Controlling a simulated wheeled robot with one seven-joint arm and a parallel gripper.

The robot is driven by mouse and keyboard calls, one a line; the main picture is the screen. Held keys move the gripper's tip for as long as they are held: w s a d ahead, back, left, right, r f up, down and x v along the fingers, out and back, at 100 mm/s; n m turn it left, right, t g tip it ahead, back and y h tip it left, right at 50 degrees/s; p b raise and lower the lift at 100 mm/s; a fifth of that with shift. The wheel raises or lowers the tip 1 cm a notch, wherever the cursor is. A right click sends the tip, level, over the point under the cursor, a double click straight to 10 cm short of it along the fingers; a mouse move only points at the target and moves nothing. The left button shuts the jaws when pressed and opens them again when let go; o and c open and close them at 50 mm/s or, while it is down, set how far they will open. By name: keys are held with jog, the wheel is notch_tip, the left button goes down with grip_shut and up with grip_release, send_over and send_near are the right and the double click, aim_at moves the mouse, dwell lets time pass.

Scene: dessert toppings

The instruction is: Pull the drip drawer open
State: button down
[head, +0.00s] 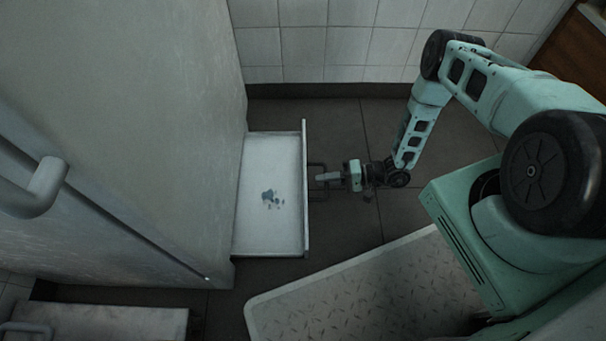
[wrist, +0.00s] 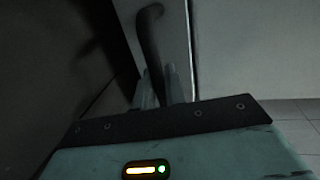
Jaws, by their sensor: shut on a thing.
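The drip drawer (head: 255,228) is a shallow white tray pulled out from the base of a tall grey appliance in the head view. A small bluish puddle lies on its floor. Its front panel (head: 305,230) faces right, with a dark bar handle (head: 317,165) on it. My gripper (head: 322,177) is at the handle, to the right of the front panel, and is shut on it. In the wrist view the dark, curved handle (wrist: 151,40) runs down between the fingers of my gripper (wrist: 160,85). The exact contact is dim there.
The grey appliance (head: 150,110) stands on the left, with a large bar handle (head: 42,190). A white tiled wall (head: 350,45) closes the back. Dark tiled floor (head: 385,215) is clear around the drawer. A pale textured platform (head: 350,295) lies at the front.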

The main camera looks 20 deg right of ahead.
jog(key=shift+f+v, duration=0.15)
jog(key=shift+v, duration=0.5)
jog(key=shift+f+v, duration=0.15)
jog(key=shift+v, duration=0.55)
jog(key=c, duration=1.6)
grip_release()
jog(key=shift+o, duration=0.2)
jog(key=p+v, duration=0.5)
jog(key=v, duration=1.2)
jog(key=shift+d, duration=0.25)
jog(key=shift+w, duration=0.1)
